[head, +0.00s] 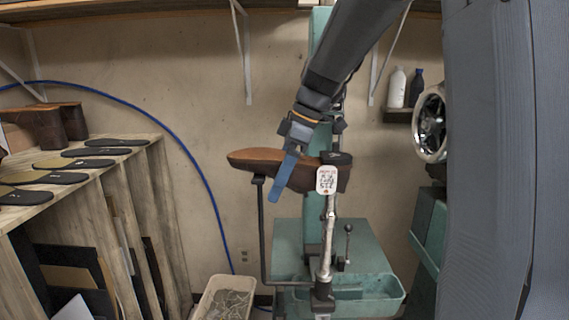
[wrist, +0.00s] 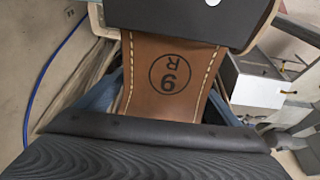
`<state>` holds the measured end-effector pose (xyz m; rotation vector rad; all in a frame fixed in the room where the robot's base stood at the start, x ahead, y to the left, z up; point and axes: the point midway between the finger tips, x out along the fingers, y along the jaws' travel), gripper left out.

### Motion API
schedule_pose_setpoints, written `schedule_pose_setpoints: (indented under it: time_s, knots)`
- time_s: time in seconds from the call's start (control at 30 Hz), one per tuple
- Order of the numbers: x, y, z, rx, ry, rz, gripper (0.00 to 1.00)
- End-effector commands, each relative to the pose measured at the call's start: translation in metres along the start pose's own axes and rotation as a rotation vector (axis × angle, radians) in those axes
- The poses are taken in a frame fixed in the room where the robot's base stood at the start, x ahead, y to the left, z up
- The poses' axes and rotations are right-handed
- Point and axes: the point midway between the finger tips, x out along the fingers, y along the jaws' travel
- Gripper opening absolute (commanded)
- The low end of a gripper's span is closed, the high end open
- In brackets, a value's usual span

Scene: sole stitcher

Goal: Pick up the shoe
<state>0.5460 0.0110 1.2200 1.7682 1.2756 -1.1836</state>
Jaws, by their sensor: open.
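The brown shoe (head: 258,160) rests sole-up on the stitcher's metal post (head: 327,245), its toe to the left and its dark heel (head: 336,158) to the right. In the wrist view its tan sole (wrist: 172,85) shows white stitching and a stamped 9 and R, with the black heel at the top. My gripper (head: 280,186) is open at the shoe's middle. One blue finger hangs down across the near side; the far finger is hidden behind the shoe. In the wrist view blue fingers show on both sides of the sole; contact cannot be told.
A white tag (head: 326,180) hangs in front of the heel. The teal machine base (head: 365,258) stands below. A wooden shelf (head: 120,160) with black soles is at the left, a bin (head: 226,296) is on the floor, and a round chrome part (head: 431,125) is at the right.

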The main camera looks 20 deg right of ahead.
Motion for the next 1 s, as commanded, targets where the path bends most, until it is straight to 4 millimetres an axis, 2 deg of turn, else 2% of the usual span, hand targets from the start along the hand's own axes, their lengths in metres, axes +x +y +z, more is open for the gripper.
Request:
schedule_pose_setpoints:
  time_s: [0.23,0.27,0.53,0.83,1.0]
  knots:
    - [0.002,0.0,0.0,0.0,0.0,0.001,0.87]
    - [0.002,0.0,0.0,0.0,0.0,0.001,0.83]
    - [0.002,0.0,0.0,0.0,0.0,0.001,0.38]
    - [-0.003,0.001,-0.003,-0.002,0.001,0.004,0.38]
    - [-0.025,0.002,-0.012,-0.003,0.002,0.008,0.38]
